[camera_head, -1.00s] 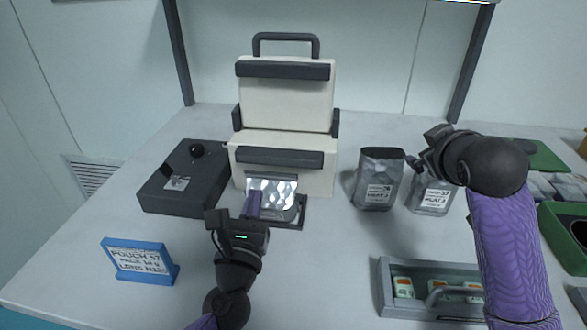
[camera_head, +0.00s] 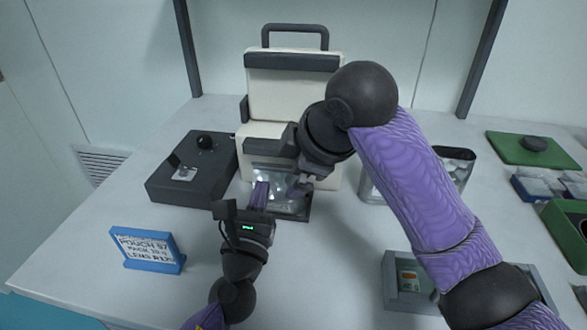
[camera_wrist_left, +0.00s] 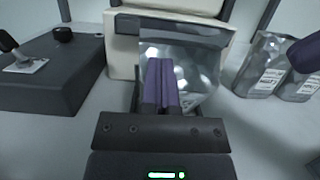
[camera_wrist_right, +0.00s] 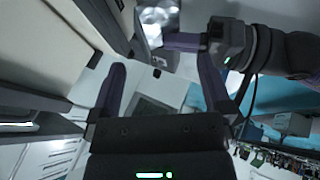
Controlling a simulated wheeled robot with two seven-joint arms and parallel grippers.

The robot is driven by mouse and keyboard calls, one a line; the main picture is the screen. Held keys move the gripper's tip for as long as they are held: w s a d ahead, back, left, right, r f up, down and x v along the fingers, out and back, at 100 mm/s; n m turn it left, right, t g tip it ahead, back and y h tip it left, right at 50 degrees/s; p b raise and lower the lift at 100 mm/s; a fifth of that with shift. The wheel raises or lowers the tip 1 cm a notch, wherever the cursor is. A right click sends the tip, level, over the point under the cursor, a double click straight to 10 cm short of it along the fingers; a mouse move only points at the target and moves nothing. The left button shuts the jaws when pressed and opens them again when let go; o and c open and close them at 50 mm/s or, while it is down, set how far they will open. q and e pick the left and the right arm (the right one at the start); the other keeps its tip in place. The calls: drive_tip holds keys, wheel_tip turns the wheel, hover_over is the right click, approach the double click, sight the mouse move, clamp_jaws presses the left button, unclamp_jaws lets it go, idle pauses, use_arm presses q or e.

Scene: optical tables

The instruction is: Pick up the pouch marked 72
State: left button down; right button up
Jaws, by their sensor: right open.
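No marking 72 is legible on any pouch. A shiny silvery pouch (camera_wrist_left: 205,60) is at the front of the cream machine (camera_head: 265,130), over a dark plate; its label is not visible. My left gripper (camera_wrist_left: 162,70) has its purple fingers close together on the pouch's near edge. My right gripper (camera_head: 303,186) is beside the pouch's right side, fingers spread, with nothing seen between them in the right wrist view (camera_wrist_right: 160,65). Two grey labelled pouches (camera_wrist_left: 262,65) (camera_wrist_left: 299,82) stand to the right, largely hidden by my right arm in the head view; their print is unreadable.
A dark box with a black knob (camera_head: 190,175) stands left of the machine. A blue-framed sign (camera_head: 148,250) stands at front left. A grey tray (camera_head: 395,285) with small labelled items is at front right.

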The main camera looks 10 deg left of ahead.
sight(281, 187)
use_arm(q)
drive_tip(key=shift+f, duration=0.3)
use_arm(e)
drive_tip(key=x, duration=1.1)
drive_tip(key=shift+w+f, duration=0.1)
drive_tip(key=shift+f, duration=0.15)
clamp_jaws()
use_arm(q)
drive_tip(key=shift+r, duration=0.7)
drive_tip(key=v, duration=1.2)
use_arm(e)
drive_tip(key=shift+f, duration=0.15)
